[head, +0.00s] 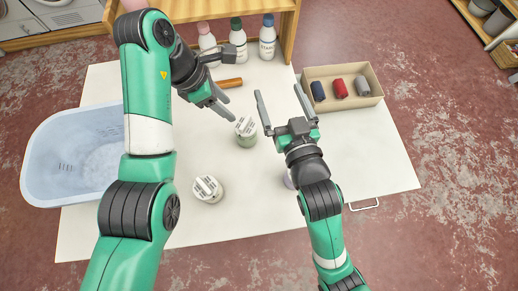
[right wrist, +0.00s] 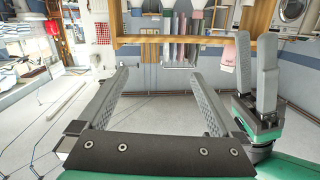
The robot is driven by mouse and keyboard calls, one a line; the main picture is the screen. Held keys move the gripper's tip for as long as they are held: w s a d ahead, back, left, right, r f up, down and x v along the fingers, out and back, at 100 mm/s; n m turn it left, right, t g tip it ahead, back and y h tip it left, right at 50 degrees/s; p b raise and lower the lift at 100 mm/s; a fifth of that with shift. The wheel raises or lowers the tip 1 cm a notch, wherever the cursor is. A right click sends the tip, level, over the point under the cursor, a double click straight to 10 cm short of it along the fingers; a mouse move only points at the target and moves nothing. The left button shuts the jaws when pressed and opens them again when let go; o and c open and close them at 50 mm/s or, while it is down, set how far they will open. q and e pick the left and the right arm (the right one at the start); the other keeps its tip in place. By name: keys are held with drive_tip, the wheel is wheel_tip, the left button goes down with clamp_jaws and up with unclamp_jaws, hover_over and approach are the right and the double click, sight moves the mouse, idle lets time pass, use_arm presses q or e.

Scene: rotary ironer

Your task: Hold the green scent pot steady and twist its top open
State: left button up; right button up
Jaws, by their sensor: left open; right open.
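The green scent pot (head: 247,141) stands on the white table in the head view, with a white ribbed top on it. My left gripper (head: 227,110) is open just up and left of the pot in the picture, its fingers angled toward it. My right gripper (head: 278,90) is open and empty, its fingers pointing up the picture, to the right of the pot. In the right wrist view, my right gripper's two fingers (right wrist: 155,70) are spread with nothing between them, and my left gripper (right wrist: 255,37) shows at the right. The pot does not show there.
A cream pot with a white top (head: 208,190) stands nearer the front. A purple item (head: 289,181) is mostly hidden by my right arm. A blue basin (head: 45,160) is at left, a box of spools (head: 370,98) at right, and bottles (head: 267,38) and a wooden-handled tool (head: 230,83) at the back.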

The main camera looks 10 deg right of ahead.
sight(246, 130)
drive_tip(key=s+a+f+n+g+y, duration=0.1)
drive_tip(key=s+a+f+g, duration=0.2)
drive_tip(key=f, duration=0.4)
drive_tip(key=s+a+f+n+g, duration=0.1)
drive_tip(key=s+a+f, duration=0.2)
drive_tip(key=s+f, duration=0.35)
drive_tip(key=x, duration=1.3)
drive_tip(key=shift+w+d+f, duration=0.25)
drive_tip(key=shift+w+d, duration=0.05)
drive_tip(key=shift+d, duration=0.05)
drive_tip(key=shift+c, duration=0.2)
